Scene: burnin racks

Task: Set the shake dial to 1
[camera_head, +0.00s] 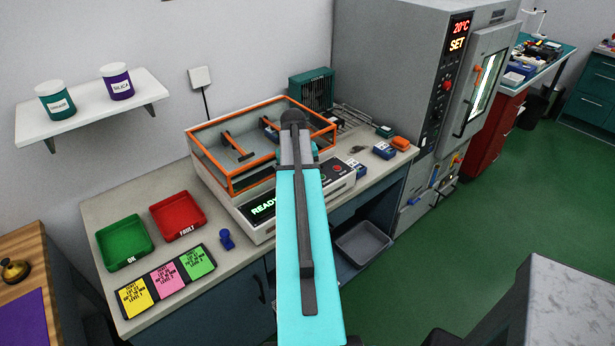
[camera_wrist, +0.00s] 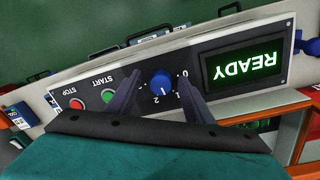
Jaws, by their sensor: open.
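The shake dial (camera_wrist: 160,82) is a round blue knob on the dark front panel, with small white numbers beside it. The wrist view shows it upside down. Its pointer setting is too small to read surely. My gripper (camera_wrist: 160,72) is open, with one dark finger on each side of the dial. I cannot tell whether either finger touches it. In the head view my arm hides the dial and the gripper tips. The shaker (camera_head: 240,217) has an orange-framed clear lid, and its lit display (camera_wrist: 246,68) reads READY in green.
A green START button (camera_wrist: 108,96) and a red STOP button (camera_wrist: 76,104) sit beside the dial. A green OK tray (camera_head: 124,243), a red FAULT tray (camera_head: 178,216) and coloured cards (camera_head: 168,280) lie on the bench left of the shaker. A tall grey oven (camera_head: 390,60) stands right.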

